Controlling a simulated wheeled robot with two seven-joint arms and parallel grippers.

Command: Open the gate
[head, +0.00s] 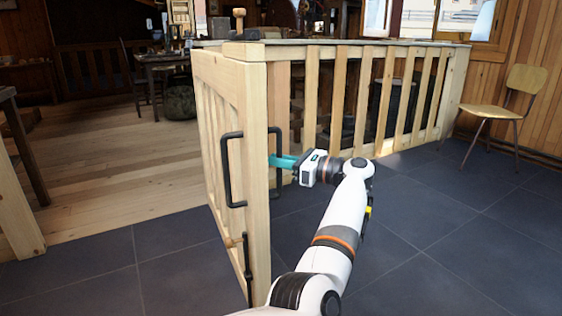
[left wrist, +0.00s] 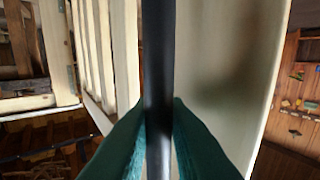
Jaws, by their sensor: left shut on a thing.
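The gate (head: 256,160) is a pale slatted wooden panel with its end post toward me. It stands at an angle, swung away from the low wooden post (head: 18,205) at the left, with a wide gap between them. A black bar handle (head: 230,170) is on its left face. A second black handle (head: 279,143) is on its right face. My left gripper (head: 273,160) has its teal fingers shut on this right-face handle. In the left wrist view the black bar (left wrist: 158,80) runs upright between the fingers. My right gripper is not in view.
A slatted wooden railing (head: 340,95) with a grey top runs behind the gate to the right. A chair (head: 495,105) stands at the far right. A black bolt (head: 248,268) is low on the gate. The dark tiled floor (head: 430,220) is clear at right.

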